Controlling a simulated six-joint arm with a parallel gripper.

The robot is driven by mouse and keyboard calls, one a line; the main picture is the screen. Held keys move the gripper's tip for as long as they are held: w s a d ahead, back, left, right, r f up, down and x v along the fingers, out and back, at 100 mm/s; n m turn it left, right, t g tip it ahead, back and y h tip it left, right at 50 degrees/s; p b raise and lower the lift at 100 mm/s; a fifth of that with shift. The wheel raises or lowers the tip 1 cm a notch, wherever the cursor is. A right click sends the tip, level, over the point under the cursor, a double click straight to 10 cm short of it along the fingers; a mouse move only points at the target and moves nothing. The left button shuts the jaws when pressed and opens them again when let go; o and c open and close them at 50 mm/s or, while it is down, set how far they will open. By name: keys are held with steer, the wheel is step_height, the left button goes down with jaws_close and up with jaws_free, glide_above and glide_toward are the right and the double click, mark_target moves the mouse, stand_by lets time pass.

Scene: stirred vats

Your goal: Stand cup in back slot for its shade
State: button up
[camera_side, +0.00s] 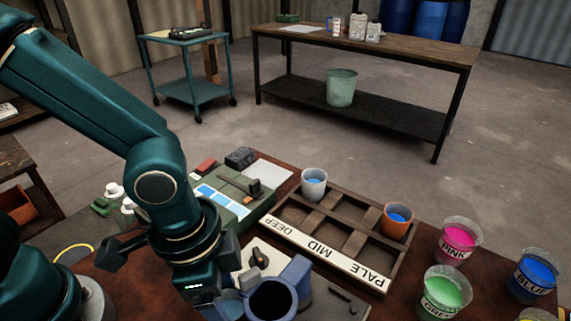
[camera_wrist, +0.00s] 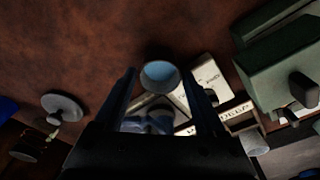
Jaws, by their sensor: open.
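The slotted brown tray (camera_side: 335,262) carries a front strip lettered DEEP, MID and PALE. A pale grey cup with blue liquid (camera_side: 314,182) stands in the back slot of the DEEP column. An orange cup with blue liquid (camera_side: 397,220) stands in the back slot of the PALE column. The MID slots look empty. My gripper (camera_side: 207,290) is low at the front, left of a blue vat (camera_side: 288,277). In the wrist view my gripper (camera_wrist: 160,72) is open, with a cup of light blue liquid (camera_wrist: 160,75) at its fingertips; it seems not gripped.
Open pots of pink (camera_side: 459,238), green (camera_side: 444,292) and blue paint (camera_side: 533,276) stand right of the tray. A green box with blue swatches (camera_side: 225,198) lies left of it. A workbench (camera_side: 365,48) stands behind.

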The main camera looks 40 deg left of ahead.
step_height(320, 180, up, 10)
steer(key=a+r+n+t, duration=0.1)
steer(key=a+n+t, duration=0.3)
steer(key=a+n, duration=0.4)
steer(key=a, duration=0.4)
steer(key=shift+s+a+r+y, duration=0.3)
steer(key=shift+s+a+r, duration=0.05)
steer(key=shift+s, duration=0.05)
steer(key=shift+o, duration=0.4)
steer(key=shift+s+a+f+n+t, duration=0.15)
steer(key=shift+a+n+t, duration=0.15)
steer(key=shift+a+n, duration=0.25)
